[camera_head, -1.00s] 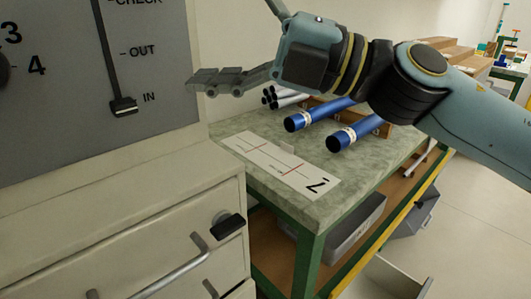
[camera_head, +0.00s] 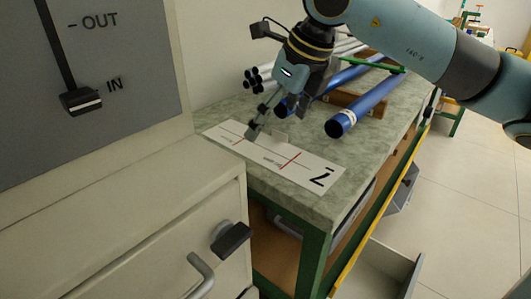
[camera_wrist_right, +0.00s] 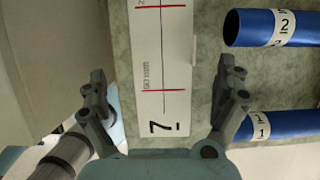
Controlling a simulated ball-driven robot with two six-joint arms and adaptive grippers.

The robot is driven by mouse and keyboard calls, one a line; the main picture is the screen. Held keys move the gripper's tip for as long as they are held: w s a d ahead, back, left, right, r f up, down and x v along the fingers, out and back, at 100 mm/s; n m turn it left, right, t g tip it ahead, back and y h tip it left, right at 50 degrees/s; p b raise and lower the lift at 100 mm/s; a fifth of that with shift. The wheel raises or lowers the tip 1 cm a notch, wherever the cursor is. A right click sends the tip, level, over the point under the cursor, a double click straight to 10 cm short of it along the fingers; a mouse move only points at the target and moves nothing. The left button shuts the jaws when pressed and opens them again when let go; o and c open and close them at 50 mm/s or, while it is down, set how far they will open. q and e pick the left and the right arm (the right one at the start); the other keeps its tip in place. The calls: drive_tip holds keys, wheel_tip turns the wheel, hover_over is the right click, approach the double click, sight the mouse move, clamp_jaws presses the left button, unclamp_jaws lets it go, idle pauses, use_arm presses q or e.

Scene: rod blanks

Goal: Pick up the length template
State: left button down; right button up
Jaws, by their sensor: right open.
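The length template is a flat white strip (camera_head: 315,169) with red cross lines and a black 7, lying on the grey-green bench top (camera_head: 215,117). A small pale tab stands at its back edge. My right gripper (camera_head: 262,125) points down over the template's left part in the head view. In the right wrist view the template (camera_wrist_right: 162,62) runs between the spread fingers of the right gripper (camera_wrist_right: 163,77), with gaps on both sides. The right gripper is open and empty. How high the fingertips are is hard to tell. My left gripper is not in view.
Blue rods (camera_head: 362,106) lie behind the template on a wooden rack, one partly hidden by my right gripper. Several silver rods (camera_head: 257,79) lie at the back left. A beige cabinet (camera_head: 130,190) stands close at the front left. An open drawer (camera_head: 385,270) sticks out below right.

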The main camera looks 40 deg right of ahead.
sight(264, 147)
drive_tip(key=b+x, duration=0.1)
drive_tip(key=x, duration=0.4)
drive_tip(key=shift+w+d+f, duration=0.15)
drive_tip(key=shift+f, duration=0.05)
clamp_jaws()
idle(0.5)
